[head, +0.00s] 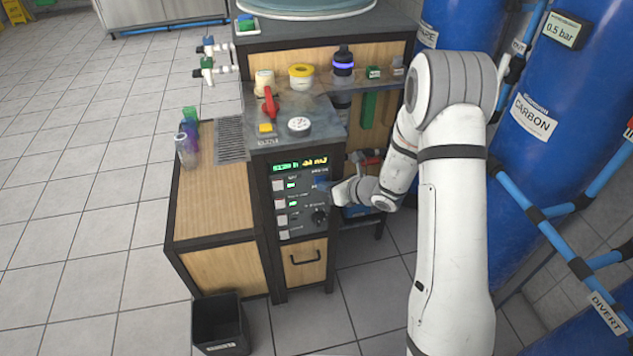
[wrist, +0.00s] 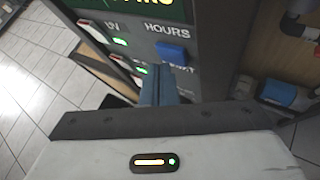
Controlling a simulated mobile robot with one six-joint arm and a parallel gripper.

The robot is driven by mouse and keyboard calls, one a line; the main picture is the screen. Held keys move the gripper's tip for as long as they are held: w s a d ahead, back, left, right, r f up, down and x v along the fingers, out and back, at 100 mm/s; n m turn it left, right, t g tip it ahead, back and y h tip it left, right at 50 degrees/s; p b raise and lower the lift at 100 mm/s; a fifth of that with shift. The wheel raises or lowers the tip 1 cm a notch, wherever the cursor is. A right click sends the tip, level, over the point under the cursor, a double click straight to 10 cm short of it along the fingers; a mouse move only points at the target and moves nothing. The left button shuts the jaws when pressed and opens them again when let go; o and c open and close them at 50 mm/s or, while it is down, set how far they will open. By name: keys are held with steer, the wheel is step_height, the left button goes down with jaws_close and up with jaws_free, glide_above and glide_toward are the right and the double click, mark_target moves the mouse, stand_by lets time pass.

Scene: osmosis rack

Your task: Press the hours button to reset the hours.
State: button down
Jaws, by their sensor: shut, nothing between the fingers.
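The hours button is a blue square (wrist: 172,53) under the word HOURS on the dark control panel (head: 301,222). In the wrist view the blue-grey fingertips of my gripper (wrist: 157,72) are together and empty. They point at the panel just below and slightly left of the button. I cannot tell whether they touch the panel. In the head view my gripper (head: 341,192) reaches in from the right at the panel's upper right and partly covers that area.
White buttons with green lights line the panel's left side. A black knob (head: 319,216) sits below my gripper. A blue object (wrist: 279,92) shows at right in the wrist view. The countertop (head: 325,119) holds a red valve handle (head: 270,102). Blue tanks (head: 560,90) stand at right.

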steer(key=shift+w+a, duration=0.15)
steer(key=shift+w, duration=0.25)
stand_by(0.8)
steer(key=shift+s+d+b, duration=0.25)
steer(key=shift+s+b, duration=0.25)
steer(key=shift+s, duration=0.25)
steer(key=shift+s+d+b, duration=0.25)
steer(key=shift+s+b, duration=0.05)
steer(key=shift+s, duration=0.5)
steer(key=shift+s+d+b, duration=0.2)
steer(key=shift+s+b, duration=0.05)
steer(key=shift+s, duration=0.55)
steer(key=shift+s+d+b, duration=0.25)
steer(key=shift+s+b, duration=0.05)
steer(key=shift+s, duration=0.5)
